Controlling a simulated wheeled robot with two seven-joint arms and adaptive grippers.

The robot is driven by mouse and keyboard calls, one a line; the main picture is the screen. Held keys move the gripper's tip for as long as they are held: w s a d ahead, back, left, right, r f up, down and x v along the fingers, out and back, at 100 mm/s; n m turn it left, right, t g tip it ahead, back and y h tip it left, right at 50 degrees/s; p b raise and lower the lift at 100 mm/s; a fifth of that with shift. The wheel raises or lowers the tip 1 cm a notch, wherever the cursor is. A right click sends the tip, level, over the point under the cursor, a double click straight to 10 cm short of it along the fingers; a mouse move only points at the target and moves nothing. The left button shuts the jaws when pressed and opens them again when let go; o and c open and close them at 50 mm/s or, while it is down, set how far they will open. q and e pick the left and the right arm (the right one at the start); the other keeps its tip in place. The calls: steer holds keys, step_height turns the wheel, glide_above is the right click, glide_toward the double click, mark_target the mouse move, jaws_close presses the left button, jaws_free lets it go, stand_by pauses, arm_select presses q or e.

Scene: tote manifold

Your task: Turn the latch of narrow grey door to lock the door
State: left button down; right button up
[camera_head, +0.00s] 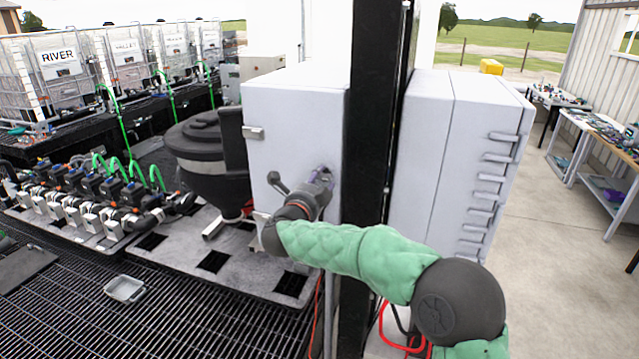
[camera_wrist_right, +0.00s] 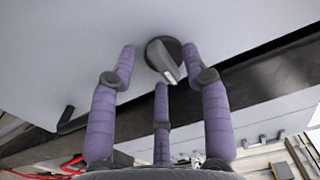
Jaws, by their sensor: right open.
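The narrow grey door (camera_head: 290,125) is the light front of the tall cabinet left of the black post, and it looks closed. Its latch (camera_wrist_right: 164,58) shows in the right wrist view as a round dark base with a grey tapered handle. In the head view my right gripper hides the latch. My right gripper (camera_head: 323,176) is at the door's right side. In the right wrist view its three purple fingers (camera_wrist_right: 160,62) are open, spread left, right and below the latch. I cannot tell whether they touch it. My left gripper is not in view.
A black post (camera_head: 370,150) stands right of the door. Beyond it is a wider grey cabinet (camera_head: 440,150) with several handles. A dark conical tank (camera_head: 205,150) stands left of the door. A grey tray (camera_head: 125,289) lies on the floor grating.

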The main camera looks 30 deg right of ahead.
steer(key=v, duration=1.2)
steer(key=shift+f, duration=0.1)
steer(key=w+a+f+n+t+y+b, duration=0.1)
steer(key=w+a+f+n+y+b, duration=0.15)
steer(key=f, duration=0.55)
steer(key=w+a+f+n+y+b, duration=0.1)
steer(key=w+f+n+b, duration=0.1)
steer(key=f+n, duration=0.35)
steer(key=w+a+f+n+t+y+b, duration=0.1)
steer(key=w+a+f+n+y+b, duration=0.1)
steer(key=f, duration=0.7)
steer(key=s+a+f+n+g+y+b, duration=0.1)
steer(key=s+a+f+n+y+b, duration=0.15)
steer(key=f, duration=1.05)
steer(key=s+a+f+n+g+y+b, duration=0.1)
steer(key=a+f+n+y+b, duration=0.2)
steer(key=f, duration=0.9)
steer(key=s+a+f+n+g+y+b, duration=0.2)
steer(key=s+f+n+g+b, duration=0.1)
steer(key=s+f, duration=0.6)
steer(key=s+a+f+n+g+y+b, duration=0.2)
steer(key=s+a+f+n+g+b, duration=0.1)
steer(key=s+f, duration=0.7)
steer(key=s+a+f+n+g+y+b, duration=0.2)
steer(key=s+a+f+n+g+b, duration=0.1)
steer(key=s+f, duration=0.7)
step_height(320, 180, down, 4)
steer(key=shift+s+a+r+n+g+y+b, duration=0.1)
steer(key=shift+s+a+n+g+y+b, duration=0.25)
steer(key=shift+g, duration=0.75)
